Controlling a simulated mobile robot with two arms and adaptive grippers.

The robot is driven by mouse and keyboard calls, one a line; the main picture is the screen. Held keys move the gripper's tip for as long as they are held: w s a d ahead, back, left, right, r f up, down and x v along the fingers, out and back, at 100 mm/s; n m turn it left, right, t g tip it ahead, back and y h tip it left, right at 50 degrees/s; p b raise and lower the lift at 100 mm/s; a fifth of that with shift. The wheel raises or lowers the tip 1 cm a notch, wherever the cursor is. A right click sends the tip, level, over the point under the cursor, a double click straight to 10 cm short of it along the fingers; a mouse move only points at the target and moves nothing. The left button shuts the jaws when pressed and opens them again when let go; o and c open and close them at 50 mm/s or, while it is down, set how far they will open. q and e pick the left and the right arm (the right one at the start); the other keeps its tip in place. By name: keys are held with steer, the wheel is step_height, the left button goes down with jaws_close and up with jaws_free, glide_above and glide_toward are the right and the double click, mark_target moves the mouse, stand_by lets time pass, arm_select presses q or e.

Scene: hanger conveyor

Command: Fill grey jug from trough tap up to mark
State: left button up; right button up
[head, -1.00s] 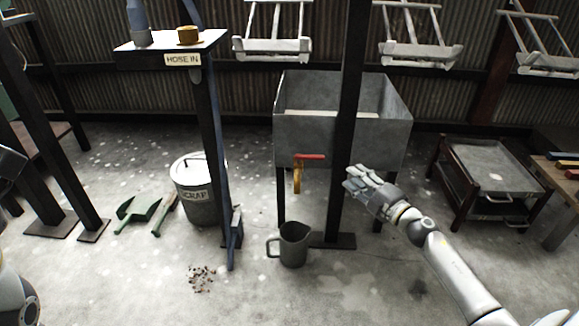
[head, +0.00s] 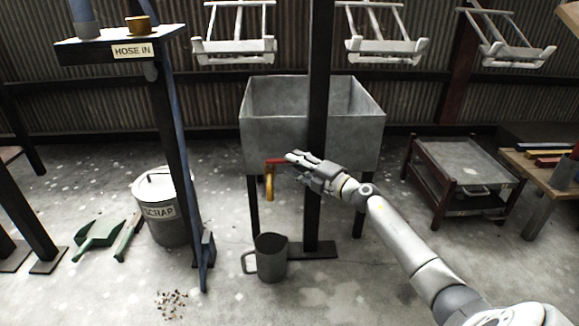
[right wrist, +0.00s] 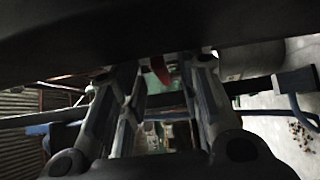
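The grey jug (head: 271,258) stands upright on the floor below the trough, its handle to the left. No mark on it can be made out, and its inside is dark. The grey metal trough (head: 275,135) stands on dark legs behind a post. Its tap has a yellow spout (head: 269,186) and a red lever (head: 274,162); no stream shows below it. My right gripper (head: 293,158) is at the lever's right end; contact is unclear. In the right wrist view its fingers are apart (right wrist: 158,98), with the red lever (right wrist: 160,70) between them. My left gripper is out of view.
The dark post (head: 318,110) stands in front of the trough, close to my right gripper. A scrap bin (head: 170,222), blue post and green dustpan (head: 100,233) are at left. A low cart (head: 460,165) stands at right. Hangers (head: 235,50) hang above.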

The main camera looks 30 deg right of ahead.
steer(key=shift+b+x, duration=0.5)
steer(key=shift+x, duration=1)
jaws_close()
